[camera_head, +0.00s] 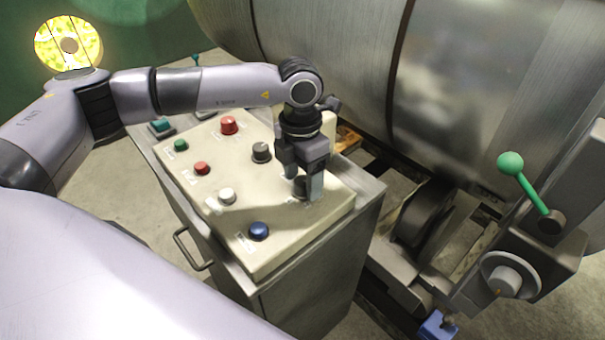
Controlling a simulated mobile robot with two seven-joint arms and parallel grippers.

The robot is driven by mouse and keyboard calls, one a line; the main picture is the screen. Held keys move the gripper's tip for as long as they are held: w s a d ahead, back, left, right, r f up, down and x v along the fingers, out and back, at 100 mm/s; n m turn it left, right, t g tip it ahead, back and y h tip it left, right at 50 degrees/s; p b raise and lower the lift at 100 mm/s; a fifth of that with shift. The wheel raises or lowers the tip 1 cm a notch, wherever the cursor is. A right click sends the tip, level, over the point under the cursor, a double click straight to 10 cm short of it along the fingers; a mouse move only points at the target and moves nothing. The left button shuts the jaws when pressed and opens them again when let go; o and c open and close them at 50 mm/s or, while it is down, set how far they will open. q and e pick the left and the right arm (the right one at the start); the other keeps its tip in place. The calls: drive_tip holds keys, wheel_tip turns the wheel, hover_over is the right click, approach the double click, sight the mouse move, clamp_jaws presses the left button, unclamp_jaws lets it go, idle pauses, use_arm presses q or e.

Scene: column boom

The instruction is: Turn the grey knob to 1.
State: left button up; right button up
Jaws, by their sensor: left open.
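A cream control panel (275,250) lies sloped on top of a grey cabinet. My left gripper (304,184) points down over the panel's right part, fingers open. A dark grey knob (300,188) shows low between and behind the fingers, partly hidden by them. I cannot tell whether the fingers touch it, and its marks are not readable. A second dark grey knob (261,152) stands uncovered to the left of the gripper. Its labels are too small to read. My right gripper is not in view.
The panel also carries a big red button (228,125), a small red button (202,168), a green button (180,145), a white button (227,195) and a blue button (259,231). A large metal cylinder (330,50) stands behind. A green-handled lever (511,163) is at right.

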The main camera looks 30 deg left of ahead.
use_arm(q)
drive_tip(key=c, duration=1)
drive_tip(key=shift+c, duration=0.2)
drive_tip(key=shift+n, duration=0.4)
drive_tip(key=shift+f+n+b, duration=0.1)
drive_tip(key=shift+n+b, duration=0.6)
drive_tip(key=shift+n, duration=0.3)
drive_tip(key=n+b, duration=0.1)
drive_tip(key=n, duration=0.1)
drive_tip(key=shift+n, duration=0.4)
drive_tip(key=n+b, duration=0.1)
drive_tip(key=n, duration=0.2)
drive_tip(key=shift+n+b, duration=0.35)
drive_tip(key=shift+n, duration=1.25)
drive_tip(key=shift+r, duration=0.2)
